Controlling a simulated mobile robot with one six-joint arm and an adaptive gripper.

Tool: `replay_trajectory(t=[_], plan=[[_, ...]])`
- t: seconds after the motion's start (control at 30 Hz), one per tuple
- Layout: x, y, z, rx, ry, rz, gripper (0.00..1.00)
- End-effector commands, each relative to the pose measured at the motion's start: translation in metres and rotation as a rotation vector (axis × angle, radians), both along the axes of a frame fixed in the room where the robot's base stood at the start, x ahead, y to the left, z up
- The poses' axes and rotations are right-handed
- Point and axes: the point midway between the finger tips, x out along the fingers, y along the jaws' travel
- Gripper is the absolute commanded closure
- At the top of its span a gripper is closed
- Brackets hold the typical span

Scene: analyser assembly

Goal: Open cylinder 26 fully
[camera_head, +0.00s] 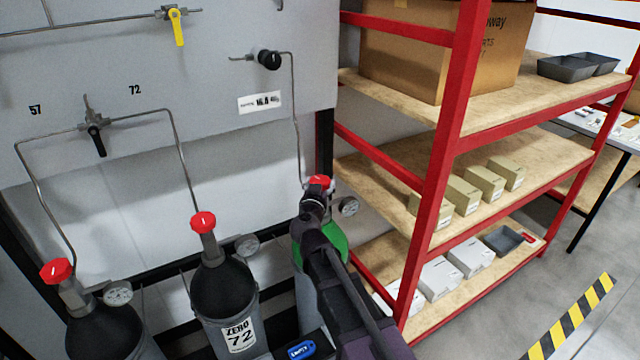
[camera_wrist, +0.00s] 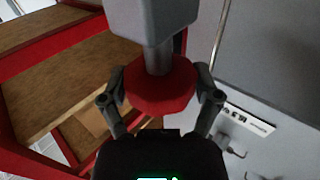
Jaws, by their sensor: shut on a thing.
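A green-shouldered cylinder (camera_head: 334,239) stands at the right end of the row, mostly hidden behind my arm; no number shows on it. Its red valve knob (camera_head: 319,182) is on top, with a round gauge (camera_head: 348,206) to its right. My gripper (camera_head: 316,197) is at this knob. In the wrist view, my gripper (camera_wrist: 165,92) has one finger on each side of the red knob (camera_wrist: 160,88) and is shut on it. The grey valve body (camera_wrist: 153,25) shows beyond the knob.
Cylinder 72 (camera_head: 222,290) and another dark cylinder (camera_head: 100,335) stand to the left, each with a red knob. A red shelf rack (camera_head: 437,180) with boxes stands close on the right. A grey wall panel (camera_head: 230,60) carries pipes and small valves.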

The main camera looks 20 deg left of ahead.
Motion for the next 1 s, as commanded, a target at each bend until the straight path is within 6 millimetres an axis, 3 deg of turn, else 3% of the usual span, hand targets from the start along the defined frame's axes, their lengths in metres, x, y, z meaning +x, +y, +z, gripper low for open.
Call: replay_trajectory(t=[0.2, 0.23, 0.27, 0.77, 1.0], plan=[[0.002, 0.002, 0.001, -0.003, -0.001, 0.002, 0.67], [0.002, 0.002, 0.001, -0.003, -0.001, 0.002, 0.10], [0.002, 0.002, 0.001, -0.003, -0.001, 0.002, 0.02], [-0.001, 0.000, 0.000, -0.001, 0.000, 0.000, 0.00], [-0.016, -0.003, 0.000, -0.001, 0.000, 0.000, 0.00]])
